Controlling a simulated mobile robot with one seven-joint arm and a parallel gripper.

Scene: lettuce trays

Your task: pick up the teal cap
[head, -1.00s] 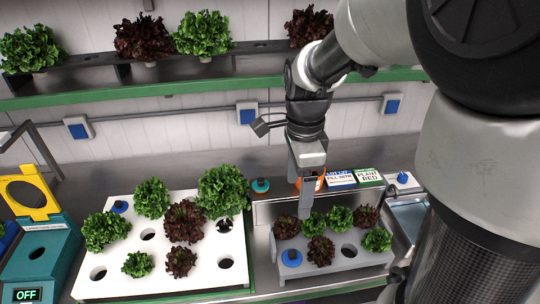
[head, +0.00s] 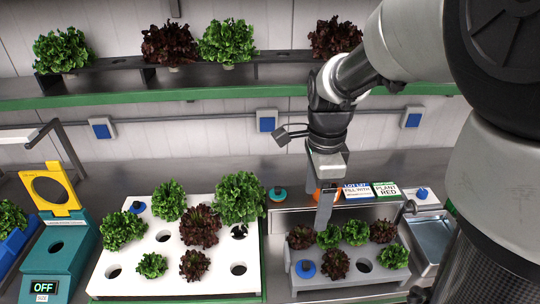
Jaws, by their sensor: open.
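The teal cap (head: 277,193), a round disc with a dark knob on top, sits on the metal counter behind the trays, just right of the big green lettuce. My gripper (head: 323,218) points down to the right of the cap, above the back of the small grey tray. It is apart from the cap and holds nothing that I can see. The narrow side view of the fingers hides the gap between them.
A white tray (head: 105,290) with lettuces stands left, and a grey tray (head: 350,283) with small lettuces stands below my gripper. An orange thing (head: 316,194) is partly hidden behind my gripper. Signs (head: 385,189) stand to its right. Blue caps (head: 305,269) sit in both trays.

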